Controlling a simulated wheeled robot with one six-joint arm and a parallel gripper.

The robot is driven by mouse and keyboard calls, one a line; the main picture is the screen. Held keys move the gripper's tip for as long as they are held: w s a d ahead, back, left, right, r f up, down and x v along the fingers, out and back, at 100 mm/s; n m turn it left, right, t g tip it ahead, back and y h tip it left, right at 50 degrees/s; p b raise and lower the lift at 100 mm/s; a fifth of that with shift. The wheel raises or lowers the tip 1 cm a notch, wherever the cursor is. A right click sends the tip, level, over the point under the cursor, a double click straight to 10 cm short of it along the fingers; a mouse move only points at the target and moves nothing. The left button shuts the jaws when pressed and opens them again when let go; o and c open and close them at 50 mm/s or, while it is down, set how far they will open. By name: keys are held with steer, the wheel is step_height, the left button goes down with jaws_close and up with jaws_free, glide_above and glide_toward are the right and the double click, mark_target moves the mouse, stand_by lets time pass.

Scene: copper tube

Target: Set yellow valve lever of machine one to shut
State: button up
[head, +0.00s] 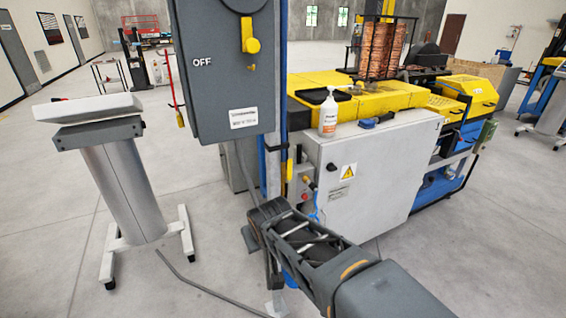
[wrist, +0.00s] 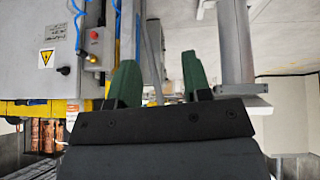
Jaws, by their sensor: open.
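The yellow valve lever (head: 290,169) stands upright along the blue pipe at the left end of the machine in the head view. A narrow yellow strip (wrist: 108,89) beside the left finger in the wrist view may be the lever; I cannot tell. My gripper (wrist: 158,78) is open, its two green fingers apart with nothing held between them. In the head view my arm reaches in from the lower right, its end low and left of the lever. The fingertips are not clear there.
A grey OFF box (head: 230,85) with a yellow handle hangs above. The white cabinet (head: 378,190) stands right of the pipe, with a red button (head: 305,196) on its left side. A grey pedestal (head: 122,180) stands left.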

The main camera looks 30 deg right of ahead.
steer(key=w+d+r+m+t+h, duration=0.1)
steer(key=w+d+t+h, duration=0.35)
steer(key=d, duration=0.75)
steer(key=t+y, duration=0.4)
steer(key=t, duration=0.3)
glide_toward(290, 166)
steer(key=shift+n, duration=0.4)
steer(key=w+p, duration=0.1)
steer(key=w, duration=0.2)
steer(key=w+d, duration=0.1)
steer(key=w, duration=0.3)
steer(key=w+p, duration=0.1)
steer(key=w, duration=0.2)
steer(key=shift+w+d+p, duration=0.15)
steer(key=shift+d+p, duration=0.05)
steer(key=shift+p, duration=0.1)
jaws_close()
